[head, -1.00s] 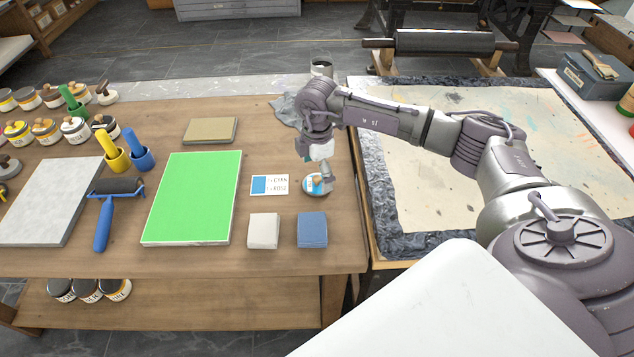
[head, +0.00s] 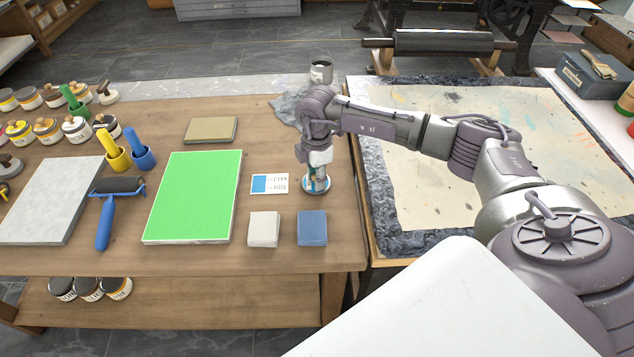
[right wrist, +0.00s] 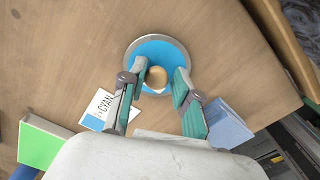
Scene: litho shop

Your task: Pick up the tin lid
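The tin lid is a round blue disc with a silver rim and a small tan knob in its middle. It lies on the wooden table right of the card, mostly covered by my gripper in the head view (head: 307,188), and shows better in the right wrist view (right wrist: 137,48). My right gripper (head: 317,181) points down over the lid. In the right wrist view its fingers (right wrist: 158,73) are apart, one on each side of the knob (right wrist: 156,75), with gaps visible. I cannot tell how far the fingertips are above the disc. My left gripper is not in view.
A white block (head: 264,229) and a blue block (head: 312,228) lie in front. A grey cloth (head: 287,107) and a tin (head: 321,73) are behind. The green plate (head: 192,197) is further left.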

